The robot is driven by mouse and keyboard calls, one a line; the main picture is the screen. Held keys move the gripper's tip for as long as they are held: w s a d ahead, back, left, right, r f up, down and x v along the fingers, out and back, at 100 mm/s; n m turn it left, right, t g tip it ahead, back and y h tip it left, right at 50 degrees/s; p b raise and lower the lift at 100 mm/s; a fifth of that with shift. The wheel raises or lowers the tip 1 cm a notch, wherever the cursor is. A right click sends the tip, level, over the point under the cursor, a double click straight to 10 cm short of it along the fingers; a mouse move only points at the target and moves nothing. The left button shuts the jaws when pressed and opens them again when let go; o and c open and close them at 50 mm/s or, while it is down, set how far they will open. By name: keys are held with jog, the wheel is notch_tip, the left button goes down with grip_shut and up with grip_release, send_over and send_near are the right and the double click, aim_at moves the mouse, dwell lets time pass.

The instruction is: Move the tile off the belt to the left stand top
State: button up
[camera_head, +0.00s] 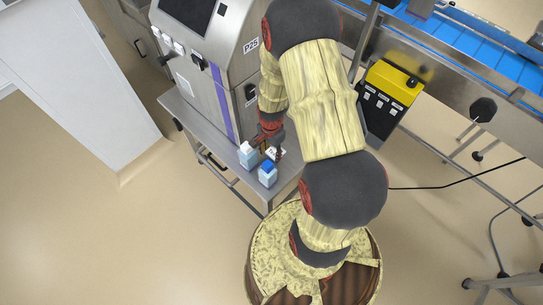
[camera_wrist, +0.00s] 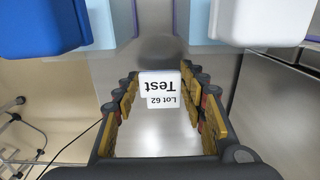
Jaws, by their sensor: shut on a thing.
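A small white tile reading "Lot 62 Test" (camera_wrist: 160,90) sits between the fingertips of my gripper (camera_wrist: 158,82) in the wrist view, over a grey metal surface. My gripper is shut on it. In the head view my gripper (camera_head: 272,144) is low over the steel stand top (camera_head: 204,127) at the left, and the tile (camera_head: 276,153) shows as a small white patch beside the cartons. I cannot tell whether the tile touches the stand top. The blue belt (camera_head: 460,38) runs at the upper right, apart from my gripper.
A blue-capped carton (camera_head: 267,175) and a white-capped carton (camera_head: 247,155) stand close to my gripper. They also show in the wrist view, blue (camera_wrist: 40,28) and white (camera_wrist: 262,22). A grey machine (camera_head: 205,65) stands behind. A yellow-topped control box (camera_head: 392,88) is right of my arm.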

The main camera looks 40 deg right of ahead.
jog(key=shift+f+b, duration=0.3)
jog(key=shift+f, duration=0.95)
jog(key=shift+f, duration=0.15)
jog(key=o, duration=0.9)
jog(key=shift+o, duration=0.2)
